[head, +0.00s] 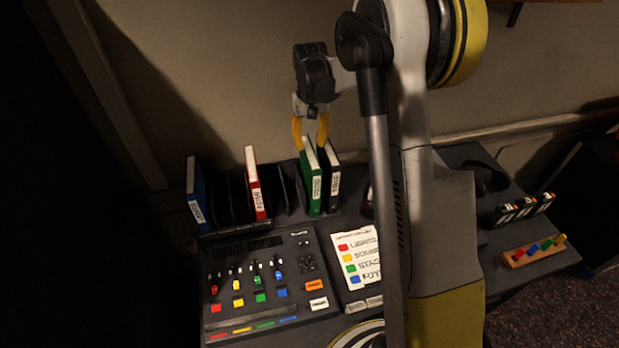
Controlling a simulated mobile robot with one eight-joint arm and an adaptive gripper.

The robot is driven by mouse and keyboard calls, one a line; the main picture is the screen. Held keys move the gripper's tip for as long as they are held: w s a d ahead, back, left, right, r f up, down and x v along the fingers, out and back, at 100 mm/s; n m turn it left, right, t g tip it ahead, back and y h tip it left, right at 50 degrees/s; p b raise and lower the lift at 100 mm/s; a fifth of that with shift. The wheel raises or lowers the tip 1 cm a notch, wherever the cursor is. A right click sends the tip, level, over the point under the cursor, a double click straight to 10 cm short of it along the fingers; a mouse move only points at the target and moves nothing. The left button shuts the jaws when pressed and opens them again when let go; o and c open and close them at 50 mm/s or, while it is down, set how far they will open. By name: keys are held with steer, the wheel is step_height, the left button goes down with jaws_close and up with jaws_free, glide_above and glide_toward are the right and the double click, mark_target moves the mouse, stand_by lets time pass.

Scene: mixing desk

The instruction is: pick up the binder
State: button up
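Several binders stand upright at the back of the desk: a blue one (196,192), a red one (255,184), a green one (310,180) and a black one (331,178). The task does not say which binder. My gripper (310,143) points down at the green binder's top edge. Its two yellow fingers are spread, one on the left of that edge and one on the right, close to the black binder. The fingers look apart from each other; whether they touch the green binder is hard to tell.
A mixing console (262,285) lies in front of the binders, with a colour-coded card (357,258) to its right. Dark dividers (285,188) stand among the binders. My arm hides the desk's middle. A block with coloured pieces (533,251) sits at the right.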

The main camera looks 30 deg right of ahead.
mark_target(310, 151)
steer(key=f+b, duration=0.1)
steer(key=f, duration=0.3)
steer(key=shift+w+f, duration=0.2)
steer(key=shift+c, duration=0.4)
steer(key=shift+r, duration=0.1)
jaws_close()
